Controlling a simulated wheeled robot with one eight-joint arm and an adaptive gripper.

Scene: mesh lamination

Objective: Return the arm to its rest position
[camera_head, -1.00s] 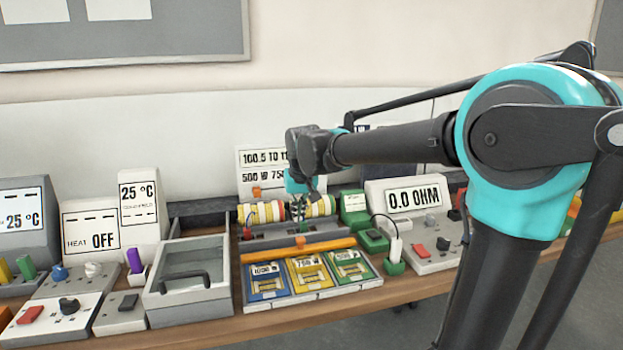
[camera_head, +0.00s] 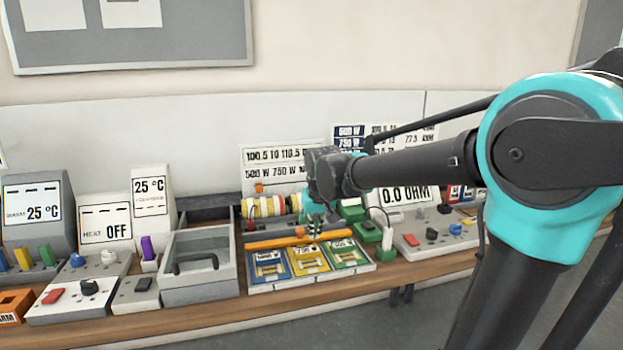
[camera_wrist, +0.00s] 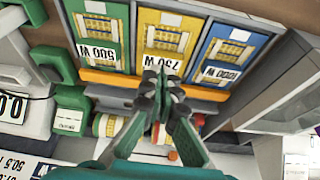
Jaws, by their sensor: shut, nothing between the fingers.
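My gripper (camera_head: 315,225) hangs from my dark arm over the middle of the bench in the head view. In the wrist view my gripper (camera_wrist: 165,85) has its fingertips together, with nothing between them. It is above the orange bar and near the yellow card (camera_wrist: 168,40), apart from it as far as I can tell. The blue card (camera_wrist: 232,47) and green card (camera_wrist: 98,25) lie on either side of the yellow one. Yellow-banded rolls (camera_head: 265,207) lie behind the bar, partly hidden by my arm.
Meters and a panel reading OFF (camera_head: 105,225) stand farther left. A "0.0 OHM" display (camera_head: 405,196) is partly behind my arm. Open space lies above the bench.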

